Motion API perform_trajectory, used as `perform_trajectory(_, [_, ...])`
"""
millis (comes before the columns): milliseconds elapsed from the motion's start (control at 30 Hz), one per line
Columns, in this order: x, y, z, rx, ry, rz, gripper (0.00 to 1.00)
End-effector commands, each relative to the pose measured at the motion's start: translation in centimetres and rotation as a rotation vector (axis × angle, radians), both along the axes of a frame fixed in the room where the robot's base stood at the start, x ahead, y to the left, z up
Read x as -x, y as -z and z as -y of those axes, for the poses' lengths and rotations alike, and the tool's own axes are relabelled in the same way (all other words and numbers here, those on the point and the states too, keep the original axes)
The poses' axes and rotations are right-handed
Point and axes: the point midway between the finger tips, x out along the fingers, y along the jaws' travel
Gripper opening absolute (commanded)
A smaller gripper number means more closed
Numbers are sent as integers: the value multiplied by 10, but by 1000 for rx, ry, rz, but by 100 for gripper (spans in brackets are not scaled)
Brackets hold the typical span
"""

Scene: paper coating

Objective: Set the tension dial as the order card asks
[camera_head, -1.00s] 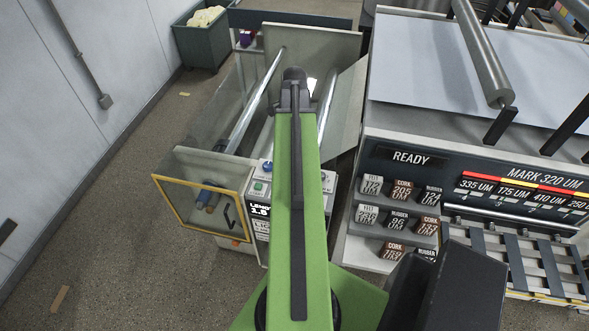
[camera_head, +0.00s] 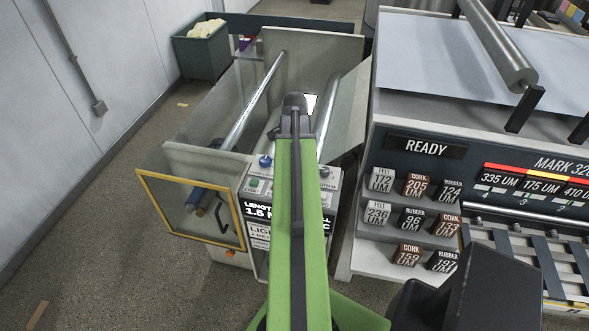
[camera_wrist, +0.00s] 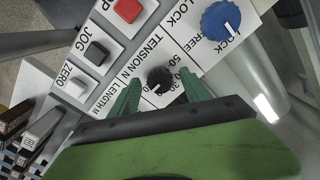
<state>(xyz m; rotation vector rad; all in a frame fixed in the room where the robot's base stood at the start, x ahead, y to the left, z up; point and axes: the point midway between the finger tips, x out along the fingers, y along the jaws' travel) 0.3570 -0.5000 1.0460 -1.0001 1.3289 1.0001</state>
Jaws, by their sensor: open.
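In the wrist view the tension dial (camera_wrist: 159,79) is a small black knob with a white pointer line, beside the word TENSION and a printed number scale. My gripper (camera_wrist: 160,88) is open, its two green fingers on either side of the dial; I cannot tell whether they touch it. The pointer faces the lower part of the scale, but its exact reading is too small to tell. In the head view my arm hides the dial and fingertips.
A blue LOCK/FREE knob (camera_wrist: 221,21) sits close to the dial. A red button (camera_wrist: 127,10), a black JOG button (camera_wrist: 96,52) and a white ZERO button (camera_wrist: 79,88) line the panel. A rack of marked blocks (camera_head: 412,218) stands right of my arm.

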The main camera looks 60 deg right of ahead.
Motion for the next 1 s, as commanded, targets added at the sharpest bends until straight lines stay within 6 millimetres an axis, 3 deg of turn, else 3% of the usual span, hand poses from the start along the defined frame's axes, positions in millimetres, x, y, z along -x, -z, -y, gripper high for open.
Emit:
perform_trajectory(133, [0, -2, 0, 0, 0, 0, 56])
perform_trajectory(567, [1, -2, 0, 0, 1, 0, 0])
perform_trajectory(1000, [1, -1, 0, 0, -85, -1, 0])
